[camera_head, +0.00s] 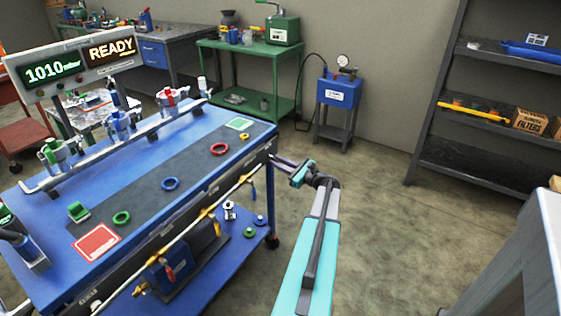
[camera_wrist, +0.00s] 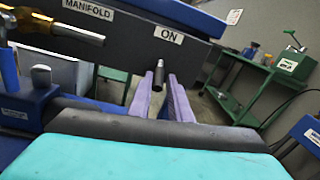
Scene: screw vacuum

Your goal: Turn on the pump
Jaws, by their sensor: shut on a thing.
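The cart (camera_head: 55,195) has a dark side panel with an ON label (camera_wrist: 169,35) and a MANIFOLD label (camera_wrist: 88,9). A small metal switch lever (camera_wrist: 158,75) hangs below the ON label. My gripper (camera_wrist: 161,88) has its two purple fingers on either side of the lever and is shut on it. In the head view, my gripper (camera_head: 280,162) is at the cart's right end, and the lever is too small to tell there. A blue pump (camera_head: 172,272) stands on the cart's lower shelf. The display (camera_head: 75,64) reads 1010 mbar and READY.
A brass fitting (camera_wrist: 60,28) and pipe are near my fingers. Colored rings, such as a red ring (camera_head: 219,149), lie on the cart top. A green table (camera_head: 250,55), a blue unit on a stand (camera_head: 338,92) and a shelf rack (camera_head: 470,155) stand around open floor.

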